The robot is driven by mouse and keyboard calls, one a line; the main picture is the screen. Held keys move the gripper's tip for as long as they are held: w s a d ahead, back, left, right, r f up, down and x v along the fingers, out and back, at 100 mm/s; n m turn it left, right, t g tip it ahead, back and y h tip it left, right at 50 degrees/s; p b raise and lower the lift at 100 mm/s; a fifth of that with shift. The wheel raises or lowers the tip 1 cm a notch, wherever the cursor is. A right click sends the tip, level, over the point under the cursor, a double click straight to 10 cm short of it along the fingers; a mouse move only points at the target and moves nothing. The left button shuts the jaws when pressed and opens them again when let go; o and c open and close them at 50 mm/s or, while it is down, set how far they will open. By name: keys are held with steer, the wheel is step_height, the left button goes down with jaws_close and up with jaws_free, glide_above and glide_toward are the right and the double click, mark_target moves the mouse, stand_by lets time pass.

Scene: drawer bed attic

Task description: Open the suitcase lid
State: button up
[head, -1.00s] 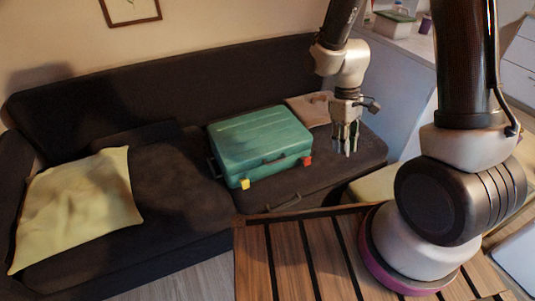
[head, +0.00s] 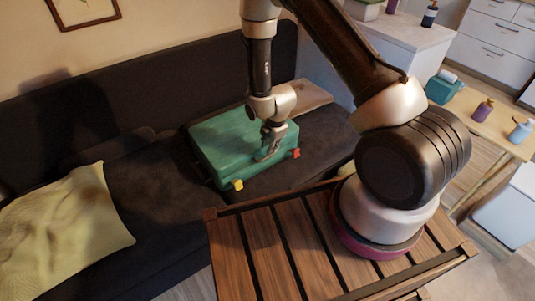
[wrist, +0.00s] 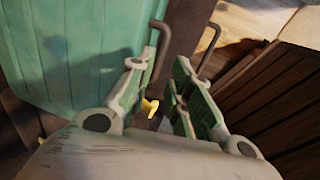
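The teal suitcase (head: 222,138) lies flat on the dark sofa seat with its lid down. Its front carries a yellow latch (head: 238,185) at the left and a red latch (head: 296,153) at the right. My gripper (head: 268,154) is at the suitcase's front edge, between the latches and nearer the red one. It hides part of the front and the handle there. In the wrist view the teal lid (wrist: 65,45) fills the upper left, and my fingers (wrist: 166,66) are apart with a gap. The yellow latch (wrist: 149,106) shows beyond that gap. Contact with the suitcase cannot be told.
A slatted wooden table (head: 262,240) stands in front of the sofa, close to the suitcase. A yellow cushion (head: 65,225) lies at the left, and a pale cushion (head: 312,95) sits behind the suitcase. A side table with bottles (head: 484,110) is at the right.

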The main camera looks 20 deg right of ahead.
mark_target(269, 157)
steer(key=f, duration=0.4)
steer(key=w+f, duration=0.1)
steer(key=f, duration=0.1)
steer(key=shift+a+f, duration=0.15)
jaws_close()
